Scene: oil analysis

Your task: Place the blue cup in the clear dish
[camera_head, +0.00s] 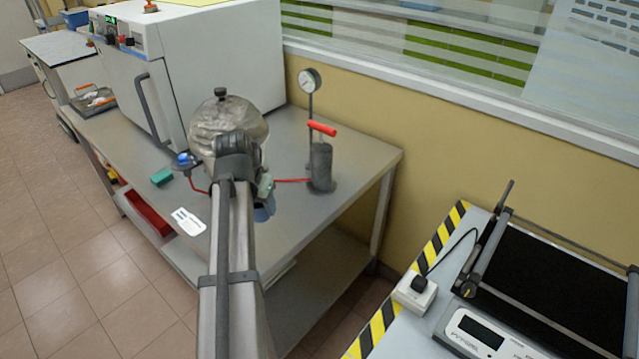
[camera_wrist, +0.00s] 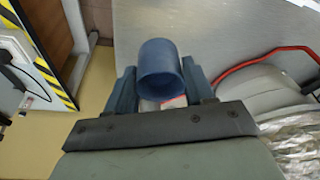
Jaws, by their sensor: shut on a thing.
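The blue cup (camera_wrist: 160,66) is between the two fingers of my gripper (camera_wrist: 157,75) in the wrist view, with its open rim towards the camera. The fingers are shut on its sides. I cannot make out a clear dish in either view.
The steel bench (camera_head: 365,165) holds a white oven (camera_head: 215,65), a silver round vessel (camera_head: 228,122), and a pump with a red handle (camera_head: 321,160) and gauge. A red hose (camera_wrist: 262,62) lies near my gripper. A striped-edge table (camera_head: 455,245) stands at right.

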